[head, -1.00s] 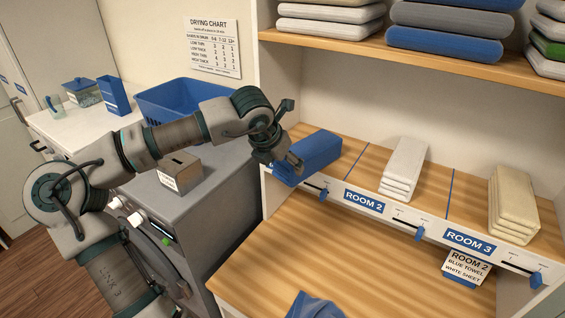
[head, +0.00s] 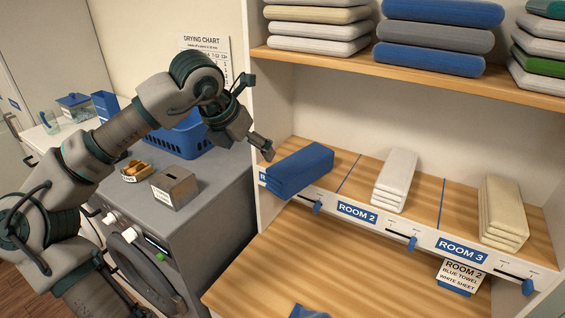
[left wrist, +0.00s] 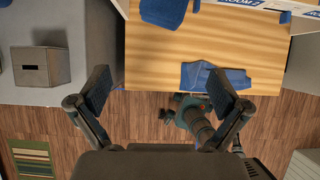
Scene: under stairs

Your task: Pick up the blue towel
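A folded blue towel bundle (head: 300,168) lies in the leftmost compartment of the divided shelf, its front end over the label strip. Its end also shows at the top of the left wrist view (left wrist: 163,11). A second, loose blue cloth (head: 308,312) lies on the lower wooden top, mostly cut off in the head view. The left wrist view shows it (left wrist: 203,76) partly behind a finger. My left gripper (head: 258,150) is above and left of the folded bundle, apart from it. Its fingers are wide open and empty (left wrist: 162,92). Part of my other arm shows below the counter edge; its fingers are unclear.
A white stack (head: 395,180) and a cream stack (head: 502,210) fill other compartments. An upper shelf (head: 400,78) holds folded stacks. A grey machine top (head: 215,178) bears a metal box (head: 174,188) and a blue basket (head: 185,138). The lower wooden top (head: 350,262) is mostly clear.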

